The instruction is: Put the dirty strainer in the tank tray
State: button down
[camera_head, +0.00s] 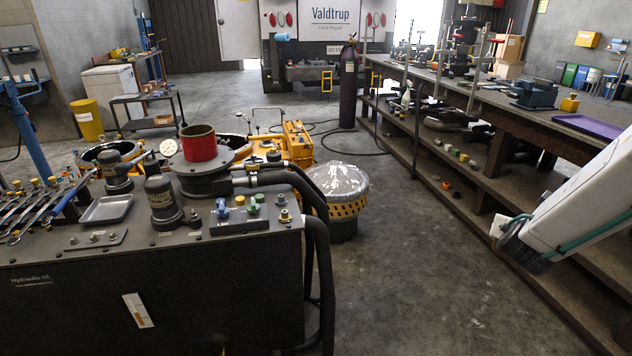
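The tank (155,285) is a dark box marked "Hydraulic oil" at the front left. A small, shallow grey tray (107,209) lies empty on its top. A red, open-topped cylinder (199,146) stands upright on a round dark flange on the tank, right of the tray. I cannot tell whether it is the strainer or a part around it, and no dirt shows clearly. No other part is plainly a strainer. Part of my white arm shows at the right edge, away from the tank.
Wrenches (38,211) lie left of the tray. A dark capped cylinder (162,203) stands between tray and flange. Black hoses (318,260) hang over the tank's right side. A film-covered drum (340,200) stands behind. A long workbench (480,98) runs along the right; the floor between is clear.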

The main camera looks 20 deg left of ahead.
aim_at(109, 211)
jog(key=k, duration=0.45)
jog(key=u, duration=1.2)
jog(key=i, duration=0.35)
jog(key=z, duration=0.05)
